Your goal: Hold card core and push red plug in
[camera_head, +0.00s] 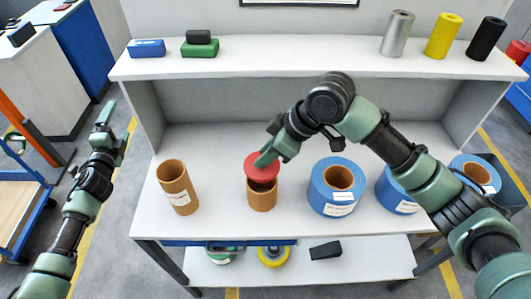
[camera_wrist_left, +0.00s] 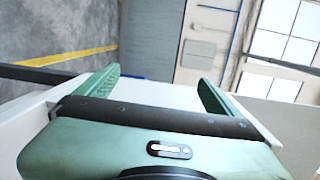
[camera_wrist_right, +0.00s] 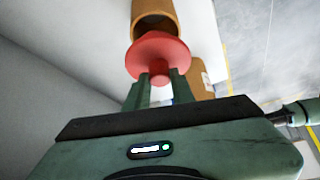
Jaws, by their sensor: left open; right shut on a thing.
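The red plug (camera_head: 259,166) is a round disc with a knob, and my right gripper (camera_head: 268,155) is shut on it. In the right wrist view the red plug (camera_wrist_right: 157,57) sits between the fingertips of my right gripper (camera_wrist_right: 158,82), close to the open mouth of a brown card core (camera_wrist_right: 154,20). In the head view this card core (camera_head: 262,197) stands upright on the table, with the plug tilted over its mouth. Its dark opening still shows in part. A second card core (camera_head: 177,187) with a white label stands to the left. My left gripper (camera_head: 112,125) is open and empty, left of the table.
Blue coils (camera_head: 331,187) with brown cores lie on the right of the table (camera_head: 222,215). The upper shelf (camera_head: 300,60) holds blue and green blocks at left and silver, yellow and black rolls at right. The lower shelf holds a yellow roll (camera_head: 273,257) and a black wedge.

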